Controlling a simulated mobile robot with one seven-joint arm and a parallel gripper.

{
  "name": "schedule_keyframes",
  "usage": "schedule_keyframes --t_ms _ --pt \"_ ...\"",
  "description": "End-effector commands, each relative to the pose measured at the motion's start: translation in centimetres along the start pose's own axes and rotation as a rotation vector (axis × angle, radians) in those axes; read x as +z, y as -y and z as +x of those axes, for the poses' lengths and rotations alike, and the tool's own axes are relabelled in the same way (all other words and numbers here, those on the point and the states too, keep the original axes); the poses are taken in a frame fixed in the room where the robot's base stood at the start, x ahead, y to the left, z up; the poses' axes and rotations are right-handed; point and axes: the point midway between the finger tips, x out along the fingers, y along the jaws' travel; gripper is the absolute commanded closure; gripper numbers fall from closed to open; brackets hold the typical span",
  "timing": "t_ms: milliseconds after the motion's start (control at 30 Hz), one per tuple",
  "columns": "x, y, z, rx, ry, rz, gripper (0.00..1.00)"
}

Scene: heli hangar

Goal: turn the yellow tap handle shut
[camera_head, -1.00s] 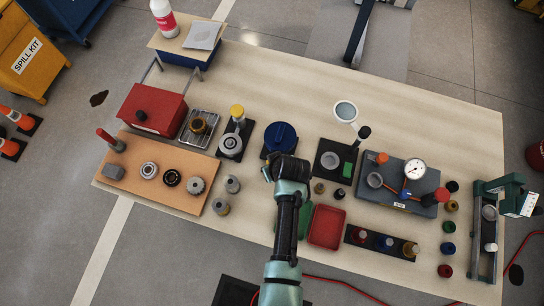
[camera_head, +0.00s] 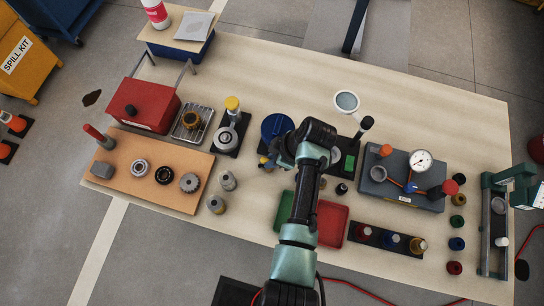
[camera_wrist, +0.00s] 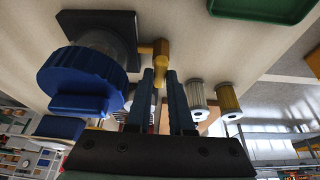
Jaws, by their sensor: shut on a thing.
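The yellow tap handle (camera_wrist: 161,48) sticks out beside the blue round-lidded vessel (camera_wrist: 82,78) in the wrist view. My gripper (camera_wrist: 160,76) has one dark blue finger on each side of the handle and is shut on it. In the head view, the blue vessel (camera_head: 277,127) stands mid-table, and a small yellow bit of the tap (camera_head: 263,161) shows at its near side. My wrist covers the area just right of it and hides most of the fingers.
Two small cylinders (camera_head: 227,181) stand to the left near the wooden board (camera_head: 150,196). A green tray (camera_head: 284,208) and a red tray (camera_head: 331,226) lie close by my arm. A gauge block (camera_head: 400,188) stands to the right.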

Motion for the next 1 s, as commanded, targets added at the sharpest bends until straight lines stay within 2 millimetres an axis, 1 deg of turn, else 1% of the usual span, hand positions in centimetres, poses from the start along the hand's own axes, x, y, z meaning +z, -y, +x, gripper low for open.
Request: schedule_keyframes --t_ms 300,667,700,833,1000 --pt "0.12 -0.07 0.01 -0.021 0.003 -0.053 1.00" --pt "0.11 -0.05 0.00 -0.023 0.004 -0.055 1.00" --pt "0.11 -0.05 0.00 -0.023 0.004 -0.055 0.75" --pt "0.09 -0.05 0.00 -0.022 0.003 -0.054 0.51" --pt "0.06 -0.04 0.01 -0.022 0.002 -0.054 0.50"
